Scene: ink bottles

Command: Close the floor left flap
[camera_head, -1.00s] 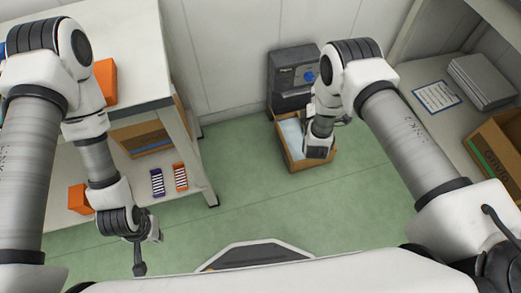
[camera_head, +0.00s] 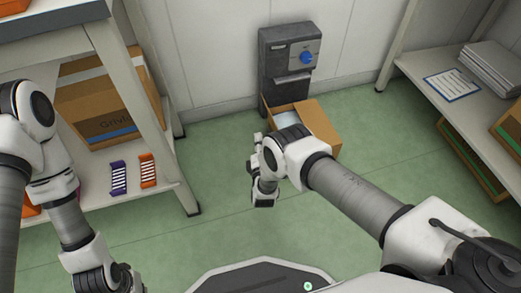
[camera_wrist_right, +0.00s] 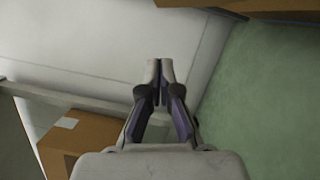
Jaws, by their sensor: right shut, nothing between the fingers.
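The open cardboard box (camera_head: 318,122) stands on the floor in front of the grey wall unit. Its right flap stands out to the right, and white content shows inside. My right forearm and wrist cover its front left part, so I cannot make out the left flap. My right gripper (camera_head: 257,142) is at the box's left side. In the right wrist view my right gripper (camera_wrist_right: 160,68) is shut and empty, its fingertips together. A brown cardboard edge (camera_wrist_right: 265,5) shows at the top right there, apart from the fingers. My left wrist is at the bottom left; its jaws are out of frame.
The grey wall unit (camera_head: 287,65) with a blue knob stands behind the box. A shelf table at left holds a cardboard box (camera_head: 95,105), a purple rack (camera_head: 118,178) and an orange rack (camera_head: 148,170). Shelving (camera_head: 415,72) stands at right. Green floor (camera_head: 225,228) is clear in front.

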